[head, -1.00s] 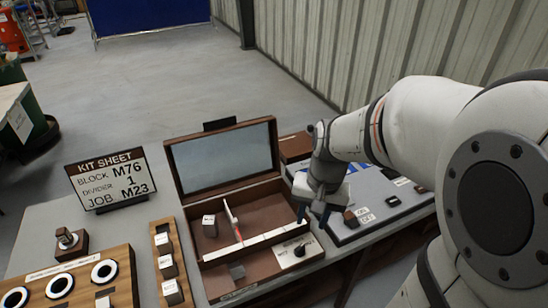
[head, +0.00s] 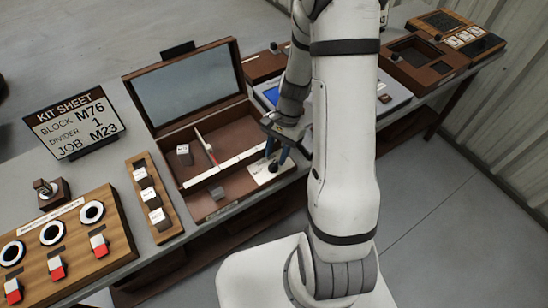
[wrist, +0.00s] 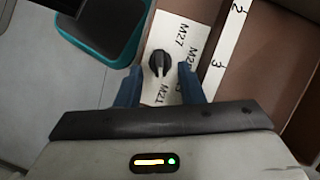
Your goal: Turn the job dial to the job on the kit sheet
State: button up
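The kit sheet (head: 72,122) reads block M76, divider 1, job M23. The job dial is a black knob (wrist: 158,63) on a white plate (wrist: 165,32) at the front right corner of the open wooden case (head: 236,107); it also shows in the head view (head: 273,168). In the wrist view the plate carries M27, M21 and labels partly hidden by my right finger. I cannot tell for sure which label the knob points to. My gripper (wrist: 159,72) is open, its blue fingers either side of the knob, with gaps visible. I cannot tell its exact height above the plate.
In the case lie a small block (head: 184,154), an upright divider (head: 206,149) and a numbered strip. A wooden rack (head: 152,190) of blocks and a panel with ring sockets (head: 117,229) stand left. A grey board with a blue screen (head: 271,95) lies behind my arm.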

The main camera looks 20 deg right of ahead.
aim_at(273, 166)
jog(key=shift+x, duration=1.35)
jog(key=shift+c, duration=0.5)
grip_shut()
